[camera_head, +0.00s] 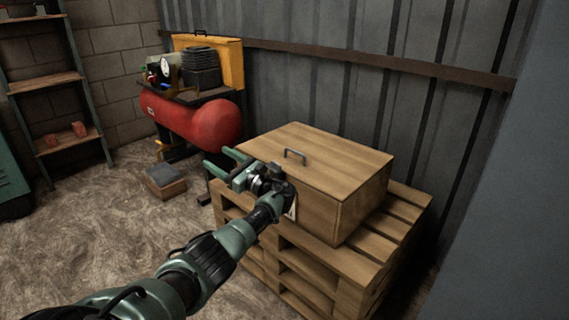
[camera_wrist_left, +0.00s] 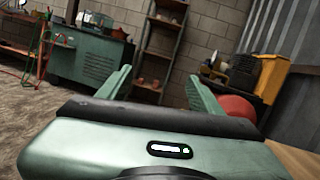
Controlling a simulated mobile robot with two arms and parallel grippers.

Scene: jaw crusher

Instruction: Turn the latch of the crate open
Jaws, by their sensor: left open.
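A wooden crate (camera_head: 330,165) with a flat lid and a dark handle (camera_head: 295,156) on top sits on stacked pallets. Its lid is closed. My left gripper (camera_head: 222,164) is in front of the crate's left front side, its two green fingers spread and empty, pointing to the left. The gripper and wrist hide much of that side, and I see no latch. A pale label (camera_head: 291,208) shows beside my wrist. In the left wrist view the open fingers (camera_wrist_left: 158,88) point into the room, with a strip of wood at the right edge. My right gripper is not in view.
The pallets (camera_head: 385,245) stick out beyond the crate. A red compressor tank (camera_head: 195,118) stands behind my gripper, with a yellow case (camera_head: 228,60) above it. A small box (camera_head: 165,182) lies on the floor. A metal wall (camera_head: 330,80) stands close behind the crate.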

